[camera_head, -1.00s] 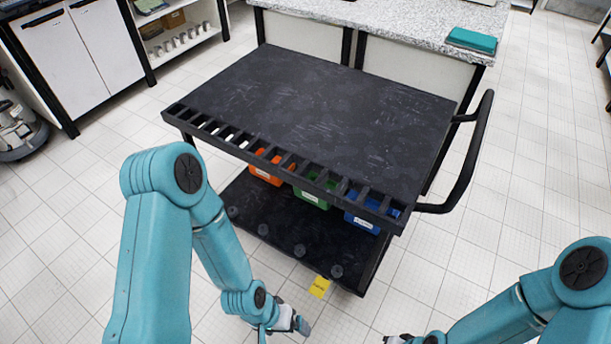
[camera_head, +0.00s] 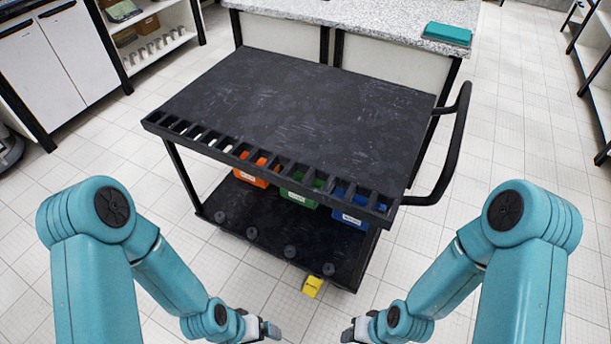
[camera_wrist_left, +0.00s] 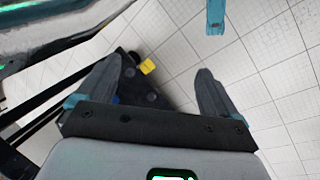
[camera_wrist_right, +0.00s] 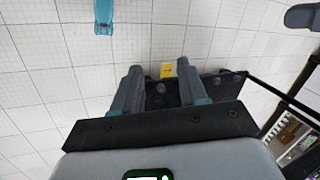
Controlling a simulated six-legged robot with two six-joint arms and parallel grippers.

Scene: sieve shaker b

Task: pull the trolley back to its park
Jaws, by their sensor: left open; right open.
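The black trolley (camera_head: 290,100) stands in front of the granite-topped bench, with a flat top, a slotted front rail and a lower shelf (camera_head: 275,243). Its curved push handle (camera_head: 455,150) is on its right side. Orange (camera_head: 257,165), green (camera_head: 300,190) and blue (camera_head: 350,207) bins show under the rail. My left gripper (camera_head: 272,330) and right gripper (camera_head: 350,332) are low in front of the trolley, apart from it. Both are open and empty; in the wrist views the left fingers (camera_wrist_left: 160,90) are wide apart and the right fingers (camera_wrist_right: 158,85) closer together.
A yellow block (camera_head: 312,287) sits at the trolley's lower front edge. The bench (camera_head: 380,22) with a teal case (camera_head: 447,34) is close behind the trolley. White cabinets (camera_head: 50,60) stand left and dark shelving (camera_head: 590,70) right. Tiled floor is free right of the handle.

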